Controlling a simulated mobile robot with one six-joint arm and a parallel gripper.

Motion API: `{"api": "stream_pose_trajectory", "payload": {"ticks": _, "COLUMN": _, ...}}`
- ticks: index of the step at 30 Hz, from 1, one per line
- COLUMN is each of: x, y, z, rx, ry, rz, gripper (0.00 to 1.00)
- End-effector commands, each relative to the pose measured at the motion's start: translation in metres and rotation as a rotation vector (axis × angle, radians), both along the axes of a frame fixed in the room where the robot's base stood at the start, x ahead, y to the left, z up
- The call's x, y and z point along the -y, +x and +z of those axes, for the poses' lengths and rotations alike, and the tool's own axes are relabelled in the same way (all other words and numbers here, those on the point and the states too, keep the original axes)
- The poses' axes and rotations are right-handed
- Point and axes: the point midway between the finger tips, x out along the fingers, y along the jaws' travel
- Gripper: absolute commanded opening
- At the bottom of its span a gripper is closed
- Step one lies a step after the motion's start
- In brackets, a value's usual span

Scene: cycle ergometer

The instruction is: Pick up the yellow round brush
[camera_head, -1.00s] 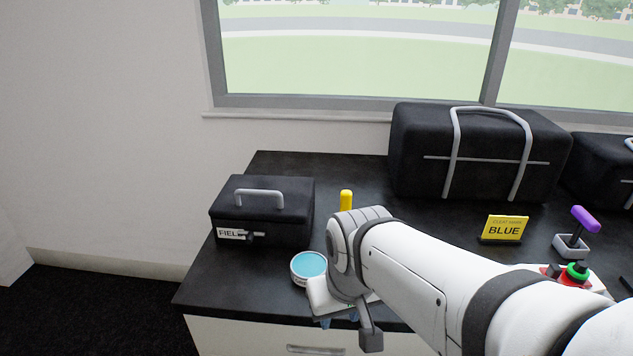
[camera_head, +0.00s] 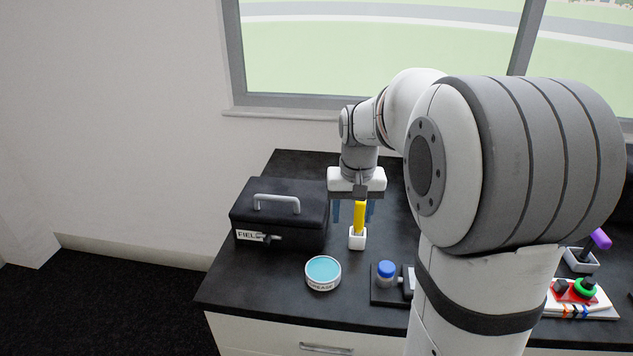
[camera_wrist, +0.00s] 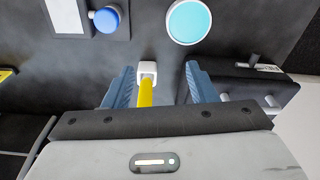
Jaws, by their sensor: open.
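In the wrist view, the yellow brush (camera_wrist: 146,92) lies between the two open fingers of my gripper (camera_wrist: 160,88), nearer the left one. The fingers do not appear to touch the handle.
A black case (camera_head: 280,215) with a grey handle stands close left of the holder. A grease tin (camera_head: 323,272) with a teal lid is in front. My arm hides much of the right side.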

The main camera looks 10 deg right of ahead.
Motion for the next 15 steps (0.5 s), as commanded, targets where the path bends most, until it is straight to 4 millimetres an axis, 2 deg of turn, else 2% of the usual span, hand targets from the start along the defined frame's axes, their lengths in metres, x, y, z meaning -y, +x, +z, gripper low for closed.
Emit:
{"api": "stream_pose_trajectory", "payload": {"ticks": 1, "x": 0.01, "y": 0.022, "z": 0.005, "rx": -0.019, "ry": 0.004, "rz": -0.026, "gripper": 0.52}}
{"api": "stream_pose_trajectory", "payload": {"ticks": 6, "x": 0.037, "y": 0.076, "z": -0.001, "rx": -0.062, "ry": 0.013, "rz": -0.101, "gripper": 0.52}}
{"api": "stream_pose_trajectory", "payload": {"ticks": 10, "x": 0.053, "y": 0.1, "z": -0.01, "rx": -0.081, "ry": 0.017, "rz": -0.14, "gripper": 0.52}}
{"api": "stream_pose_trajectory", "payload": {"ticks": 15, "x": 0.061, "y": 0.113, "z": -0.019, "rx": -0.092, "ry": 0.019, "rz": -0.16, "gripper": 0.52}}
